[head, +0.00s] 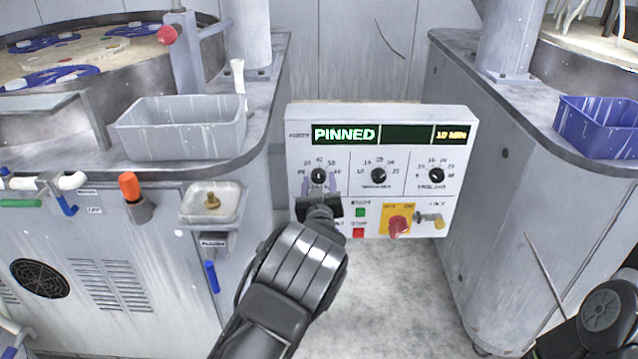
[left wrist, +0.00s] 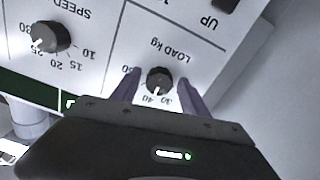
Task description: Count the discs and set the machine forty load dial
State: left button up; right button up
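The control panel (head: 375,150) has three black dials; its display reads "PINNED" and "10 MIN". The load dial (head: 319,176) is at its left and also shows in the left wrist view (left wrist: 159,80), labelled "LOAD kg". Its white mark points near 30 and 40; I cannot tell exactly where. My left gripper (head: 319,187) is at this dial, its purple fingers open on either side with visible gaps. On the left platen (head: 105,57), blue carriers (head: 65,76) hold small pale discs, too small and partly cut off to count surely. My right gripper is not in view.
A grey bin (head: 182,128) stands on the left machine's ledge, a blue bin (head: 600,125) on the right one. A red switch (head: 398,226), green button (head: 360,212) and red button (head: 358,233) sit close under the dials. Floor between machines is clear.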

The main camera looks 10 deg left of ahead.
pick_arm(q)
grip_shut()
dwell(0.3)
jog(key=shift+m, duration=0.4)
jog(key=shift+m+b, duration=0.7)
jog(key=shift+m, duration=0.5)
jog(key=m, duration=0.3)
jog(key=shift+a+m+b, duration=0.1)
jog(key=shift+m+b, duration=0.2)
jog(key=shift+b, duration=0.05)
jog(key=m, duration=0.9)
jog(key=shift+a+r, duration=0.1)
